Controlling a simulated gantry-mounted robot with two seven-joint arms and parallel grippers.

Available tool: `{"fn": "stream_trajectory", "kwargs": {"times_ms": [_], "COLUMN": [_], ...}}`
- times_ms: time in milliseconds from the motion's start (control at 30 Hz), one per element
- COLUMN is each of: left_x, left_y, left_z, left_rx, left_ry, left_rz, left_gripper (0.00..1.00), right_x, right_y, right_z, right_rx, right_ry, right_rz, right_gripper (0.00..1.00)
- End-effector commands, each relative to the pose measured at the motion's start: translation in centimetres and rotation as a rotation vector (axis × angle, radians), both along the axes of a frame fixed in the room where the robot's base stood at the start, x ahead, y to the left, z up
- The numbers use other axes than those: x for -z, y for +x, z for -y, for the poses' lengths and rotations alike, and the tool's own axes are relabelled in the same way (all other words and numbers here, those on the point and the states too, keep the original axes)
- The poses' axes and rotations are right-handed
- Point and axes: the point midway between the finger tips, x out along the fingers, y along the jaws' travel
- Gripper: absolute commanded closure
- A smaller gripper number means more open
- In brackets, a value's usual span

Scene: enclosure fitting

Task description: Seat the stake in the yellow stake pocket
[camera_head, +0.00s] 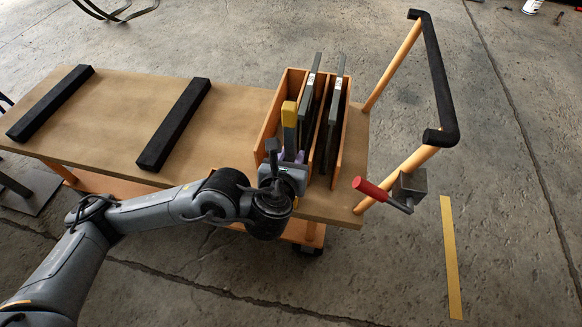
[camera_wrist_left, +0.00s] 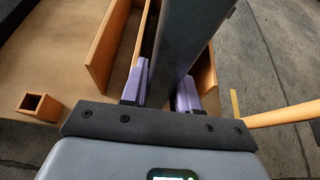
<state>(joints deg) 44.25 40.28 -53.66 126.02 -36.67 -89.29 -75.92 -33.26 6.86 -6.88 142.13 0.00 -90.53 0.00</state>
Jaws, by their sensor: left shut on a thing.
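The stake (camera_head: 289,140) is a grey bar with a yellow upper end, standing roughly upright at the front left of the wooden rack. My left gripper (camera_head: 287,160) is shut on it low down. In the left wrist view the dark grey stake (camera_wrist_left: 180,40) rises between the purple fingers of the gripper (camera_wrist_left: 163,93). Its lower end is hidden, and I cannot tell whether it touches the rack. A small square open-topped socket (camera_wrist_left: 40,104), orange-brown, stands on the tabletop left of the gripper. I cannot make out a clearly yellow pocket. My right gripper is not in view.
The wooden rack (camera_head: 271,117) holds two other grey pieces, one (camera_head: 334,100) at right. Two black bars (camera_head: 175,122) lie on the cart top (camera_head: 120,105). The cart has a black handle (camera_head: 437,80) and a red-gripped lever (camera_head: 371,187) at right. The top between the bars is clear.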

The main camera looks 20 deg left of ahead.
Motion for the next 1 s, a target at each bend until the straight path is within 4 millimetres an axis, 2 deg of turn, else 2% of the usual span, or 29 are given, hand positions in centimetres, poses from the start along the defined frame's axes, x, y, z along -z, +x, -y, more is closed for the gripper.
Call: {"fn": "stream_trajectory", "kwargs": {"times_ms": [33,300,333,467,800,1000], "left_x": [2.7,2.7,2.8,2.5,1.9,0.8], "left_y": [-0.2,-0.3,-0.3,-0.3,-0.4,-1.9], "left_z": [-0.1,-0.1,-0.1,0.0,0.1,0.4], "left_rx": [0.002,0.004,0.004,0.003,0.004,0.006], "left_ry": [0.016,0.015,0.017,0.014,0.009,0.009], "left_rz": [-0.029,-0.03,-0.031,-0.027,-0.02,-0.02], "left_gripper": [1.0,1.0,0.66,0.46,0.44,0.44], "right_x": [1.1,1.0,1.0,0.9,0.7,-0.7], "right_y": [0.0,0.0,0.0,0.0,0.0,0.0], "right_z": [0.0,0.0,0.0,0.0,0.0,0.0], "right_rx": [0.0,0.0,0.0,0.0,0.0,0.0], "right_ry": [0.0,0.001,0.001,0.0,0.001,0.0], "right_rz": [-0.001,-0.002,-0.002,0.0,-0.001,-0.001], "right_gripper": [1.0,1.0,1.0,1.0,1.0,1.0]}}
